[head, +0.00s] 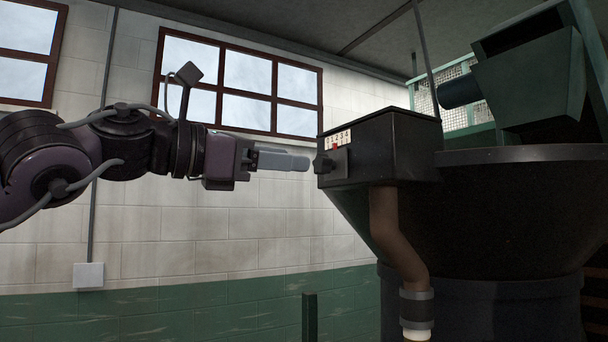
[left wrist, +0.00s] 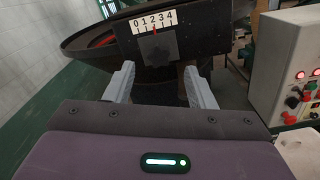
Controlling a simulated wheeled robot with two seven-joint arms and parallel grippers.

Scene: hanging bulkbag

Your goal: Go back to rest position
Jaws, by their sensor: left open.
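My left arm reaches in from the left in the head view, with its left gripper (head: 283,161) level and pointing at a dark box on the machine. The left wrist view shows the left gripper (left wrist: 158,84) open, its two grey fingers apart with nothing between them. A dark knob (head: 323,163) on the box front is just ahead of the fingertips. It also shows as a dark square block in the left wrist view (left wrist: 158,46), beyond the fingers. Above it, a scale (head: 339,138) numbered 0 to 4 has a red pointer near 2. My right gripper is not in view.
The large dark hopper (head: 500,205) with the box fills the right side. A brown pipe (head: 395,235) hangs below the box. In the left wrist view a grey control panel (left wrist: 290,65) with buttons stands at right. Open space lies below my left arm, before the wall.

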